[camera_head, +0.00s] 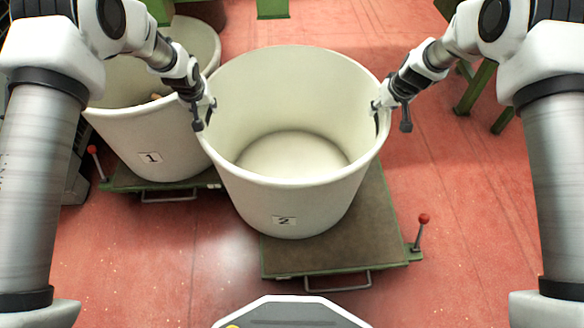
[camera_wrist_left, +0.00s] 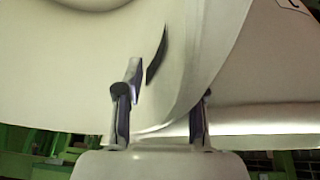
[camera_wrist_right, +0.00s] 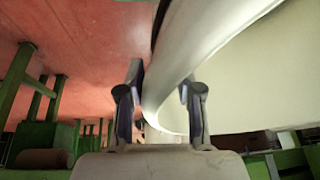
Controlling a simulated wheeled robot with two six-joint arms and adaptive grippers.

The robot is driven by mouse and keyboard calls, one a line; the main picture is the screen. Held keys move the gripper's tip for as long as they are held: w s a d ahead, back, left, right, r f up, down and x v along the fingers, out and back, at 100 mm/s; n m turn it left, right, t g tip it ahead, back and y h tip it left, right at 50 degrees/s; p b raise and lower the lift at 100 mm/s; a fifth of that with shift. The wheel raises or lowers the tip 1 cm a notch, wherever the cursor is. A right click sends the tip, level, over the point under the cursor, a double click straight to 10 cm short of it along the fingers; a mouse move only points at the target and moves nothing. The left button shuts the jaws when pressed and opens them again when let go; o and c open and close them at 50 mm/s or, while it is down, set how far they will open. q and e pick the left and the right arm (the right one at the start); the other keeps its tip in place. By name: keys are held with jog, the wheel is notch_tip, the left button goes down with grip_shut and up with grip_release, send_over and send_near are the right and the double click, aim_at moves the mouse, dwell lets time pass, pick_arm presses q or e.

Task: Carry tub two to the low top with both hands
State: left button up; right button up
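Tub two (camera_head: 285,205), a large cream tub with a "2" label, stands upright and looks empty. It sits left of the middle of a green trolley with a brown deck (camera_head: 335,250); whether its base touches the deck is hard to tell. My left gripper (camera_head: 203,112) is on its left rim and my right gripper (camera_head: 384,108) on its right rim. In the left wrist view the fingers (camera_wrist_left: 160,115) are on either side of the tub wall; the right fingers (camera_wrist_right: 162,105) straddle it too. Both look shut on it. I cannot surely pick out the low top.
Tub one (camera_head: 150,135) stands close at the left on another green trolley (camera_head: 125,180), with something light brown inside. A red-knobbed lever (camera_head: 420,235) rises at the trolley's right. Green furniture (camera_head: 475,88) stands at the back right. The red floor (camera_head: 440,170) is clear at the right.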

pick_arm(q)
jog(key=shift+c, duration=0.2)
pick_arm(e)
jog(key=shift+c, duration=0.3)
pick_arm(q)
grip_shut()
pick_arm(e)
grip_shut()
pick_arm(q)
jog(key=shift+r, duration=0.1)
pick_arm(e)
jog(key=shift+r, duration=0.15)
